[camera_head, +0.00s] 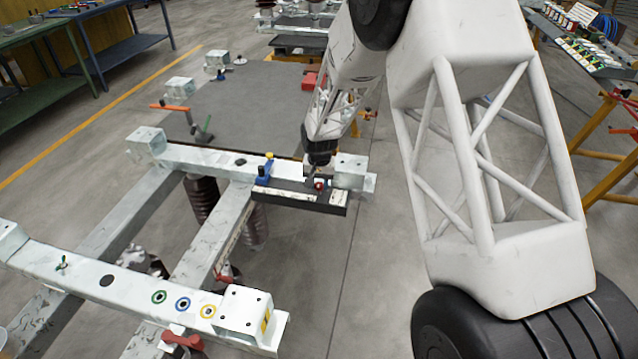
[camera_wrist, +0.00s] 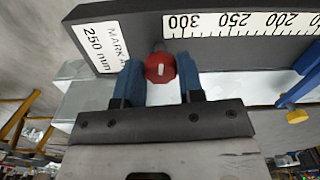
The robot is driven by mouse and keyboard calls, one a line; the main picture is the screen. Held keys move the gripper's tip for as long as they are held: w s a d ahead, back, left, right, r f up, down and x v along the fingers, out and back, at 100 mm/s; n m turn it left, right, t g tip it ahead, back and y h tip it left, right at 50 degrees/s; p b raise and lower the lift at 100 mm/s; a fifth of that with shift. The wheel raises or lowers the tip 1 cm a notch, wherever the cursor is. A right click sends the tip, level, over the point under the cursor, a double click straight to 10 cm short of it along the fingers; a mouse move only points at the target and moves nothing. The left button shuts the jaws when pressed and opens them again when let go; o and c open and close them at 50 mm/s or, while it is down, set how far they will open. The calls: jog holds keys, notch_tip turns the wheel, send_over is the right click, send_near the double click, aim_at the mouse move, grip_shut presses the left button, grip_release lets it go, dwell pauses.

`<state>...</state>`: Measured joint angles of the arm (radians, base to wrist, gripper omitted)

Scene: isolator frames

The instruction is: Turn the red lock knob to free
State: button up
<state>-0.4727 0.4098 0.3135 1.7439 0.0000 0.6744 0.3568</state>
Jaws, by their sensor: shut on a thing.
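The red lock knob (camera_wrist: 160,68) is in the upper middle of the wrist view, against the dark scale bar (camera_wrist: 140,30). A short white mark on its face stands nearly upright in that view. My gripper (camera_wrist: 160,76) has its two blue fingers on either side of the knob and is shut on it. In the head view the knob (camera_head: 319,184) shows as a small red spot just below my gripper (camera_head: 318,172), at the right part of the bar. The knob's shaft is mostly hidden.
The bar carries a ruler strip (camera_wrist: 240,22) and a label (camera_wrist: 100,47) reading "250 mm". A blue slider (camera_head: 265,171) sits on the bar to the left in the head view. A pale steel frame (camera_head: 215,158) lies beneath, with a second beam (camera_head: 130,285) nearer.

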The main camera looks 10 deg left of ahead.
aim_at(320, 184)
jog(key=n, duration=0.4)
jog(key=shift+n, duration=0.3)
jog(key=n, duration=0.5)
jog(key=shift+d, duration=0.1)
jog(key=n, duration=0.5)
jog(key=shift+w, duration=0.1)
jog(key=n, duration=0.4)
jog(key=shift+n, duration=0.4)
jog(key=o, duration=0.9)
jog(key=shift+r, duration=0.15)
jog(key=shift+r, duration=3.75)
